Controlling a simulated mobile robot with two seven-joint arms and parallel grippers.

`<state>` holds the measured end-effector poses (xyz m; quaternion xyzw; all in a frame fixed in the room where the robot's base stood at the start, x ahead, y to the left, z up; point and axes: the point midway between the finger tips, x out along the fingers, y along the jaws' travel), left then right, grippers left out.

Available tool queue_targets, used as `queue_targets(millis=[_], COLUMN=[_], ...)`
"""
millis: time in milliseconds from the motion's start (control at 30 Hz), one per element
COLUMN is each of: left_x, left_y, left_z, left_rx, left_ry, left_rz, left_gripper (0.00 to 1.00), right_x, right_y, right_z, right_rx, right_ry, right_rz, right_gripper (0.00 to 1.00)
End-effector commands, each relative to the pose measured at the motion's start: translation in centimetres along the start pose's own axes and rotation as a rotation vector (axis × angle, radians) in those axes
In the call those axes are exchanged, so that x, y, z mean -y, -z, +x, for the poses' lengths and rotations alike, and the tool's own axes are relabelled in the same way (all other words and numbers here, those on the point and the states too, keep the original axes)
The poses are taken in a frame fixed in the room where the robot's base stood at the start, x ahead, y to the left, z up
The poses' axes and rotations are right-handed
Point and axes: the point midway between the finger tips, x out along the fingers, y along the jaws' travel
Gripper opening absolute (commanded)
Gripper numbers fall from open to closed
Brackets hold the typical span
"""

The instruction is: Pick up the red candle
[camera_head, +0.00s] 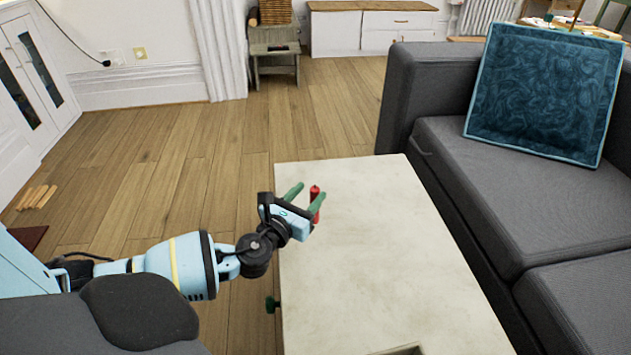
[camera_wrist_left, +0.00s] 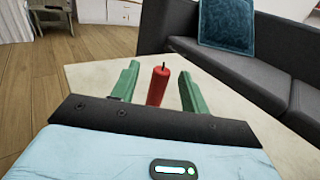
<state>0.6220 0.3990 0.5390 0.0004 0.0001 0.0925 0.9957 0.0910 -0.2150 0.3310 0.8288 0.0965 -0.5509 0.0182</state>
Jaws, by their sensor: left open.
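The red candle (camera_head: 315,194) stands upright on the pale table (camera_head: 370,260), towards its far left part. It is partly hidden by my gripper in the head view. My left gripper (camera_head: 305,193) is open, with its two green fingers close to the candle. In the left wrist view, the candle (camera_wrist_left: 158,84) with its dark wick shows between the two green fingers (camera_wrist_left: 156,88), with a gap on each side. Its lower end is hidden behind the gripper body. My right gripper is not in view.
A dark grey sofa (camera_head: 500,190) with a blue cushion (camera_head: 545,90) stands along the table's right side. The table top around the candle is mostly bare. A tray-like edge (camera_head: 405,349) shows at the near end. Wooden floor (camera_head: 170,160) lies open to the left.

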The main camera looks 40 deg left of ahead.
Motion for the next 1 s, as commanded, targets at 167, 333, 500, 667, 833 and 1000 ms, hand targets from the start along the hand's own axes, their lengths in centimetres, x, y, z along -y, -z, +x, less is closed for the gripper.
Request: queue_targets(millis=[167, 333, 500, 667, 833, 1000], left_x=[0.1, 0.3, 0.3, 0.3, 0.3, 0.3], left_y=[0.4, 0.9, 0.8, 0.7, 0.7, 0.6], left_z=[1.2, 3.4, 4.9, 5.2, 5.1, 5.1], left_rx=[0.001, 0.001, 0.001, -0.001, 0.0, 0.0], left_ry=[0.001, 0.001, 0.0, 0.001, 0.001, 0.001], left_rz=[0.0, 0.0, 0.0, -0.001, -0.001, -0.001], left_gripper=[0.45, 0.45, 0.45, 0.45, 0.41, 0.19], right_x=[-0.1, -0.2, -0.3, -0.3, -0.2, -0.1], right_y=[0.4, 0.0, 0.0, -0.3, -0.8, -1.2], right_z=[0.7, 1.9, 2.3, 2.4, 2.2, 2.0], right_rx=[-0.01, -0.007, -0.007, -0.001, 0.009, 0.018], right_ry=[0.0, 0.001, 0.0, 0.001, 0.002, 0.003], right_rz=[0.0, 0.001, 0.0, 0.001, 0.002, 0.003], right_gripper=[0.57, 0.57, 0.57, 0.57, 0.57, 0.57])
